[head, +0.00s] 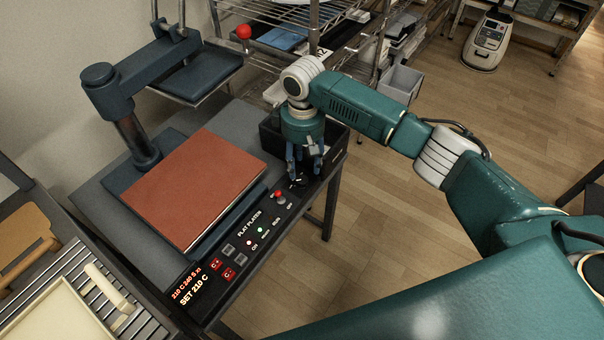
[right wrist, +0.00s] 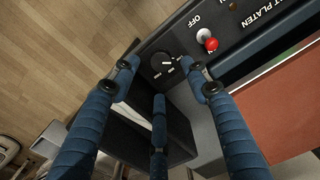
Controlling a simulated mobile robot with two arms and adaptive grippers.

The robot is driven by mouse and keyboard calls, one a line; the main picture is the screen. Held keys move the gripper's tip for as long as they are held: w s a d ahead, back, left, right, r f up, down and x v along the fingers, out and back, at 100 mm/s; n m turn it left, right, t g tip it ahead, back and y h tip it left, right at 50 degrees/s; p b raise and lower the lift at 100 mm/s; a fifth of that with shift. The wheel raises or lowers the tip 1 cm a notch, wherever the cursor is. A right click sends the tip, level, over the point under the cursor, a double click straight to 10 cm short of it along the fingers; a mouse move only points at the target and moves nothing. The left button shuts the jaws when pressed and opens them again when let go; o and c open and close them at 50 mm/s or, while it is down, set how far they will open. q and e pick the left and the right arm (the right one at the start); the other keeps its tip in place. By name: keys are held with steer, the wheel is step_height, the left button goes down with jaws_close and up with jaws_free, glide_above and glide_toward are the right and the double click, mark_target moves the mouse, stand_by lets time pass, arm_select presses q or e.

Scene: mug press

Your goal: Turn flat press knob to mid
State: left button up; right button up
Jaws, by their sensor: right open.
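The flat press (head: 96,189) has a black control panel along its front edge, marked FLAT PLATEN. The small dark round knob (right wrist: 163,63) sits near the panel's end, with marks around it. Its pointer's exact setting is too small to read for certain. My right gripper (head: 304,172) is above that end of the panel, pointing down. In the right wrist view its blue fingers (right wrist: 160,76) are spread open, with the knob between their tips and nothing gripped. I cannot tell whether any finger touches the knob. My left gripper is not in view.
A red-tipped switch (right wrist: 208,40) stands close beside the knob. A black bin (head: 270,137) sits at the panel's end. A brown-red pad (head: 196,186) lies on the platen. A wire shelf (head: 290,18) stands behind. The wooden floor (head: 400,255) is open at the right.

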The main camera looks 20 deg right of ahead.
mark_target(303, 179)
step_height(303, 179, down, 5)
steer(key=shift+w, duration=0.1)
steer(key=shift+f, duration=0.8)
steer(key=shift+c, duration=0.3)
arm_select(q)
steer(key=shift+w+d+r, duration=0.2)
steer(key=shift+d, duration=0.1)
arm_select(e)
steer(key=c, duration=1.1)
